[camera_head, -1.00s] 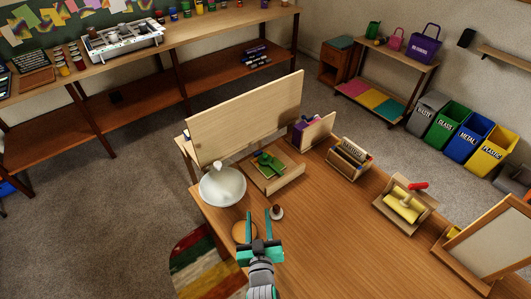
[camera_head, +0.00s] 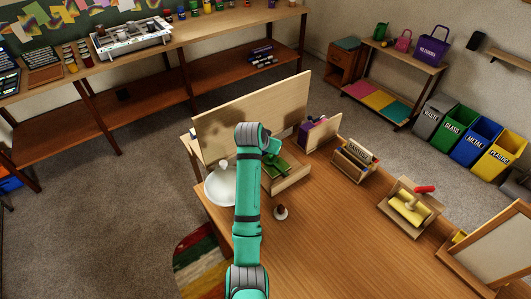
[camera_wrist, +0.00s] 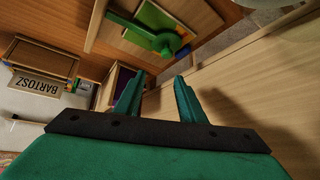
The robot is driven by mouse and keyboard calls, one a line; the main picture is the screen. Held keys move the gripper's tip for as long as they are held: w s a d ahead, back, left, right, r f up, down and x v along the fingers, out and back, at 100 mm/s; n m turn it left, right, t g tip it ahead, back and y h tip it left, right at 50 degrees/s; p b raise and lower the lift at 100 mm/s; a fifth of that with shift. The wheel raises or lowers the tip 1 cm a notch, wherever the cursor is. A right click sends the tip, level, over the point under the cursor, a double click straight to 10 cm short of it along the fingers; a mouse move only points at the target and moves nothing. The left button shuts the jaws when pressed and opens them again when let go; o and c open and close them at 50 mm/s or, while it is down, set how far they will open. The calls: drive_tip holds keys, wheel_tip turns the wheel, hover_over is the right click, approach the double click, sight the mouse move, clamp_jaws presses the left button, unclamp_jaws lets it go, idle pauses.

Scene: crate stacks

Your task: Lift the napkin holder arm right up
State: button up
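The napkin holder (camera_head: 290,180) looks to be the low wooden tray with green napkins (camera_head: 278,168) at the left back of the table, in front of the upright board. My arm partly hides it in the head view. In the wrist view the holder (camera_wrist: 205,18) is at the top, with a dark green arm (camera_wrist: 130,25) ending in a round knob lying across the green napkins. My gripper (camera_wrist: 155,88) has its two fingers apart with nothing between them. It is near the holder and the board, and its fingers do not touch the green arm.
A tall wooden board (camera_head: 285,100) stands behind the holder and fills the right of the wrist view (camera_wrist: 260,90). A white lidded bowl (camera_head: 219,188) is left of my arm. A name-labelled wooden box (camera_head: 350,170) and a yellow roller stand (camera_head: 408,210) are to the right.

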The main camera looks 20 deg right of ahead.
sight(270, 154)
wheel_tip(270, 154, up, 3)
drive_tip(key=a+m+g+y, duration=0.1)
drive_tip(key=a+g, duration=0.1)
drive_tip(key=g, duration=0.1)
drive_tip(key=x, duration=1)
drive_tip(key=shift+w+a+f, duration=0.1)
drive_tip(key=shift+a+f, duration=0.1)
clamp_jaws()
